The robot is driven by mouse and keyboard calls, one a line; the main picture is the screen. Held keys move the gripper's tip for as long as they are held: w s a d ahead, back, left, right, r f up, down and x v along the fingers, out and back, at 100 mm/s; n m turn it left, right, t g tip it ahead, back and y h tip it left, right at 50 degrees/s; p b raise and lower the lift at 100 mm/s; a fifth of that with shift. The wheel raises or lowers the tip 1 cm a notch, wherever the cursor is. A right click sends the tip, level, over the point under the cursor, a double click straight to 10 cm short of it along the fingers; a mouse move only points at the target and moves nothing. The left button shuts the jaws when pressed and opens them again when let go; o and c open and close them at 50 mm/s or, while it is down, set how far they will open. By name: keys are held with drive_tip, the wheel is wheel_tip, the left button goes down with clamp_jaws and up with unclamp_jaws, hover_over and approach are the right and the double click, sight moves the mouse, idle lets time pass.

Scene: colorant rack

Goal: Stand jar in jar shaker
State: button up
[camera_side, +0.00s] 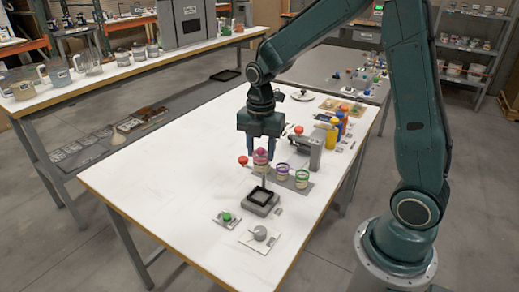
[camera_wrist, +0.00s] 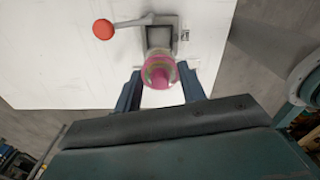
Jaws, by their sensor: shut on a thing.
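The jar (camera_side: 261,157) has a pink lid and a pale body, and is held upright or nearly so. In the wrist view the jar (camera_wrist: 158,70) sits between both fingers of my gripper (camera_wrist: 161,90). My gripper (camera_side: 263,154) is shut on it above the table. A low grey device (camera_side: 260,209) with a dark square top and a red-knobbed lever appears to be the jar shaker. It stands in front of the jar in the side view. In the wrist view its dark square (camera_wrist: 160,36) lies just beyond the jar, partly hidden by it.
A purple-rimmed jar (camera_side: 282,171) and a green-rimmed jar (camera_side: 302,179) stand to the right on a grey mat. Behind them are a grey device (camera_side: 308,152) and coloured bottles (camera_side: 333,134). Small plates with a green knob (camera_side: 227,216) and grey knob (camera_side: 260,233) lie in front. The table's left side is clear.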

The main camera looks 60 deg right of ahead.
sight(261, 168)
wheel_tip(261, 168, down, 6)
drive_tip(key=shift+f, duration=0.15)
drive_tip(key=shift+f, duration=2.15)
drive_tip(key=shift+f, duration=0.15)
drive_tip(key=o, duration=1)
drive_tip(key=shift+c, duration=0.2)
drive_tip(key=shift+r, duration=0.2)
wheel_tip(261, 168, up, 12)
drive_tip(key=shift+f, duration=0.15)
